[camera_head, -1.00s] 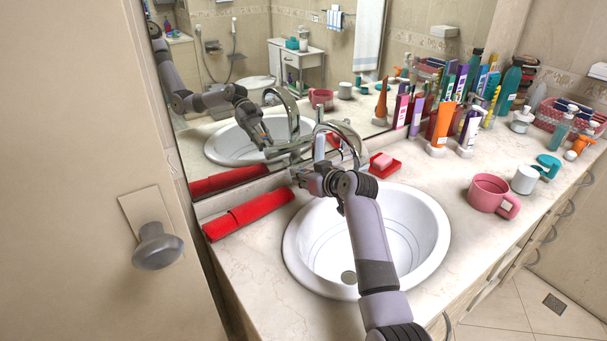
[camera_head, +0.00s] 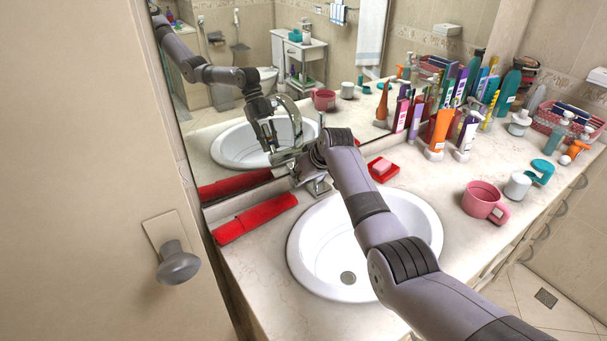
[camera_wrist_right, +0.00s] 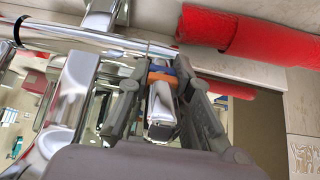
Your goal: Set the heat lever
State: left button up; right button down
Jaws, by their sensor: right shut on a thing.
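The chrome faucet (camera_head: 317,187) stands behind the sink, mostly hidden by my right arm in the head view. In the right wrist view its chrome body (camera_wrist_right: 73,95) fills the left side. The heat lever (camera_wrist_right: 162,103) is a short chrome piece with an orange and blue mark at its far end. My right gripper (camera_wrist_right: 160,85) is shut on the lever, with a finger on each side of it. In the head view the right gripper (camera_head: 303,165) is at the faucet, and the lever is hidden there. My left gripper is not in view.
The white sink (camera_head: 335,240) lies below my right arm. A red rolled towel (camera_head: 255,218) lies left of the faucet. A red soap dish (camera_head: 384,172), a pink mug (camera_head: 484,201) and several bottles stand to the right. The mirror (camera_head: 225,120) is close behind the faucet.

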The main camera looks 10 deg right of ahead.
dwell(0.4)
jog(key=c, duration=1.4)
grip_release()
jog(key=shift+c, duration=0.2)
jog(key=v, duration=1.2)
